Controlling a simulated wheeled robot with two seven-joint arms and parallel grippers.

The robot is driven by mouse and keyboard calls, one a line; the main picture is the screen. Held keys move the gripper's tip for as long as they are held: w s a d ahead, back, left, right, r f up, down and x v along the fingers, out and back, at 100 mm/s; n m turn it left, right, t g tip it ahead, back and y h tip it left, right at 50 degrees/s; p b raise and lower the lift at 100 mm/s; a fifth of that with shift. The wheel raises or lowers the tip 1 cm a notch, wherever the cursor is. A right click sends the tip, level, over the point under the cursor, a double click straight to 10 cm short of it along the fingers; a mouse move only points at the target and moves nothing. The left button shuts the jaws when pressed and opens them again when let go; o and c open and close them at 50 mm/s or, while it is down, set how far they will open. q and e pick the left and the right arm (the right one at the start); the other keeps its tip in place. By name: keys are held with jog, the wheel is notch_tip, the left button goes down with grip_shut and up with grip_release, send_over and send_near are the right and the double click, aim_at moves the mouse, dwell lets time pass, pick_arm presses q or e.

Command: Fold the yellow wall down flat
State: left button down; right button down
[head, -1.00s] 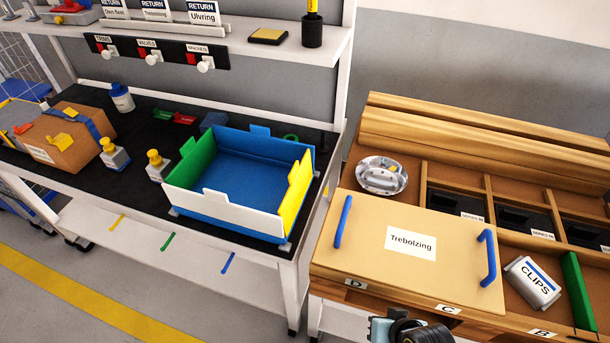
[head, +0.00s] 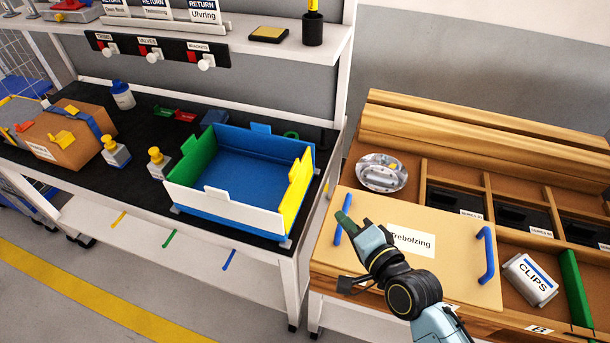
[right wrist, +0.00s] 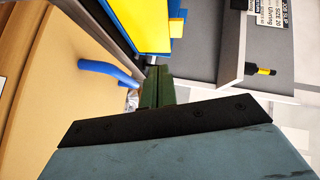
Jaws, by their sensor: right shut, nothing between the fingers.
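The yellow wall (head: 296,192) stands upright on the right side of the blue-floored box (head: 245,176) on the black bench top. The box also has a green wall (head: 195,160) at the left, a white wall (head: 228,212) in front and a blue wall at the back, all standing. The yellow wall also shows in the right wrist view (right wrist: 145,22), beyond my fingers. My right gripper (head: 345,222) is shut and empty, over the wooden lid to the right of and below the yellow wall, apart from it. Its green fingertips show together in the right wrist view (right wrist: 158,88). My left gripper is not in view.
The wooden lid labelled Trebolzing (head: 430,270) has blue handles (head: 486,255). A metal round part (head: 381,173) lies behind it. A cardboard box (head: 70,138) and yellow-topped bottles (head: 159,163) stand left of the blue box. A shelf (head: 270,42) hangs above.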

jog(key=shift+w+r+m+t, duration=0.6)
jog(key=shift+w+m+t, duration=0.2)
jog(key=shift+w+m, duration=0.2)
jog(key=shift+w+a+r, duration=0.1)
jog(key=shift+w+r, duration=0.05)
jog(key=shift+w, duration=0.1)
jog(key=shift+w+a+m, duration=0.15)
jog(key=shift+w+m, duration=0.15)
jog(key=b, duration=0.1)
send_near(297, 165)
jog(key=w+d, duration=0.2)
jog(key=w, duration=0.2)
jog(key=a, duration=0.2)
jog(key=a+f, duration=0.1)
jog(key=shift+w+a, duration=0.3)
jog(key=shift+w, duration=0.1)
jog(key=shift+w+a, duration=0.15)
jog(key=shift+a, duration=0.25)
